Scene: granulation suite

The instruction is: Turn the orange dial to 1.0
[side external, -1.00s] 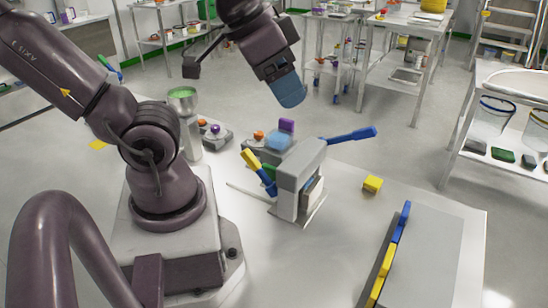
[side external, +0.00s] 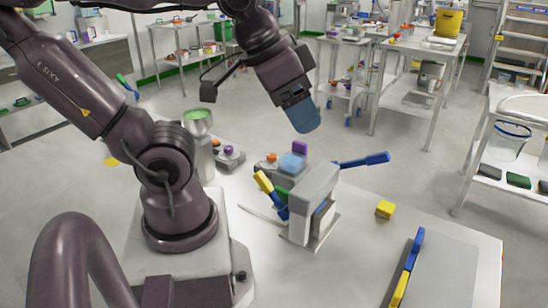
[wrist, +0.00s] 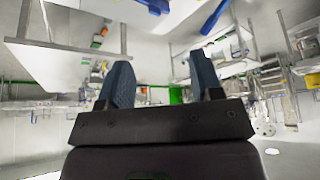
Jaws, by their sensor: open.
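Two small orange knobs show in the side external view. The other orange knob (side external: 215,142) is farther left, beside a purple knob (side external: 229,150) on a small grey unit. Their markings are too small to read. My gripper (side external: 305,122) hangs above and beyond the grey device, apart from both knobs. In the wrist view its two blue fingers (wrist: 162,65) are spread with nothing between them.
A blue lever (side external: 362,160) sticks out right of the grey device, and yellow and blue handles (side external: 272,194) on its left. A yellow block (side external: 385,209) lies on the table.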

